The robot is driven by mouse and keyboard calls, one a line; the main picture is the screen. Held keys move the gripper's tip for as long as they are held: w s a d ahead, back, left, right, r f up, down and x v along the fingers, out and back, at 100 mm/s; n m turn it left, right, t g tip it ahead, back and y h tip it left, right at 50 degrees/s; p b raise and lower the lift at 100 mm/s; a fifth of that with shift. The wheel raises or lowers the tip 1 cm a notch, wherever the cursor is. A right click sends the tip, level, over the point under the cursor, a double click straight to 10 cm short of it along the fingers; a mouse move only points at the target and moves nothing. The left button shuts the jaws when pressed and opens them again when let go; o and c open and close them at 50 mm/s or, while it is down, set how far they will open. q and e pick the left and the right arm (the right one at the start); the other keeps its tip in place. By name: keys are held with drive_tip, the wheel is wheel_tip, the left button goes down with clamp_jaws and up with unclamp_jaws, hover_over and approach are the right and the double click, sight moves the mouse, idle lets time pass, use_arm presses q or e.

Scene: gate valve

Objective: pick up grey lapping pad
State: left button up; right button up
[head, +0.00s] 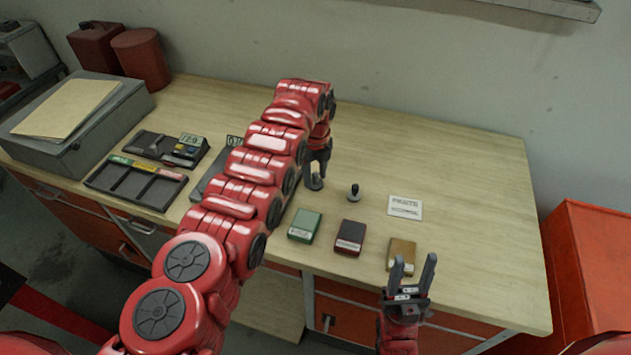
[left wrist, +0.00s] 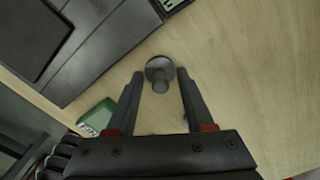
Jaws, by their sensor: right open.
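A small round grey pad with an upright knob (head: 315,183) stands on the bench, directly under my left gripper (head: 318,160). In the left wrist view the grey pad (left wrist: 160,72) shows just beyond and between the two fingertips (left wrist: 158,80). The fingers are spread with nothing between them, and the pad appears apart from both. A second small pad with a dark knob (head: 354,192) stands a little to the right on the bench. My right gripper (head: 413,265) is open and empty at the bench's front edge, near the tan box.
A green box (head: 305,226), a dark red box (head: 350,238) and a tan box (head: 401,254) line the front. A white card (head: 405,207) lies behind the tan box. Dark trays (head: 136,183) are at left, one partly hidden by my left arm. The right and back bench is clear.

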use_arm(q)
clamp_jaws()
drive_tip(key=shift+r, duration=0.1)
